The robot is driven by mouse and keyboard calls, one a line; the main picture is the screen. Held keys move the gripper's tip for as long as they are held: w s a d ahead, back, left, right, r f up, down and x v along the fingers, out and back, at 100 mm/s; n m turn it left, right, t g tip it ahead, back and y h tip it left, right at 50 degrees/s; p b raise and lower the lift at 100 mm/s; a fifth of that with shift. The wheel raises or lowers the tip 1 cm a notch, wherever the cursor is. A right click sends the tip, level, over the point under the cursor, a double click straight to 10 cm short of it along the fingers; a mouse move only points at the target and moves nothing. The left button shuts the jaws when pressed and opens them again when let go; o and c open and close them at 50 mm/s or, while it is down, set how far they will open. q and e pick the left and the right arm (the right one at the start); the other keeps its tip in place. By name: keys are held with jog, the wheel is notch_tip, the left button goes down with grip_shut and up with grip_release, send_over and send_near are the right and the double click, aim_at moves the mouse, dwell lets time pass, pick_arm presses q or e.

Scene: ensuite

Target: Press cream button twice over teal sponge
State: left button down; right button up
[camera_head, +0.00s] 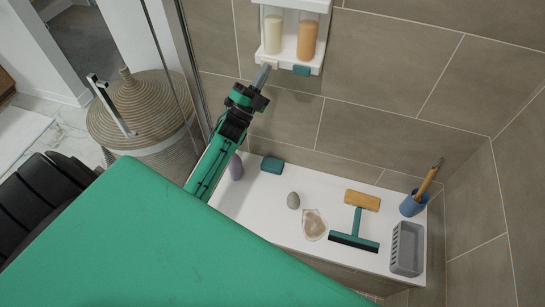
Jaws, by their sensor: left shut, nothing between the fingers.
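A white dispenser (291,52) hangs on the tiled wall at the top, holding a cream bottle (273,34) and an orange bottle (306,40). The small cream button (274,65) is under the cream bottle, and a teal button (301,70) is to its right. My left gripper (264,70) is shut and empty, pointing up with its tip at the dispenser's lower left, close by the cream button. I cannot tell whether they touch. The teal sponge (272,165) lies on the white ledge, below the dispenser. My right gripper is not in view.
A glass door and wicker basket (140,110) stand left.

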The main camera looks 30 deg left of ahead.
pick_arm(q)
jog(key=shift+y, duration=0.3)
jog(key=s+d+p, duration=0.1)
jog(key=s, duration=0.5)
jog(key=shift+d+p, duration=0.2)
jog(key=shift+p, duration=0.15)
jog(key=shift+w+f, duration=0.1)
dwell(0.5)
dwell(1.3)
jog(key=shift+h, duration=0.5)
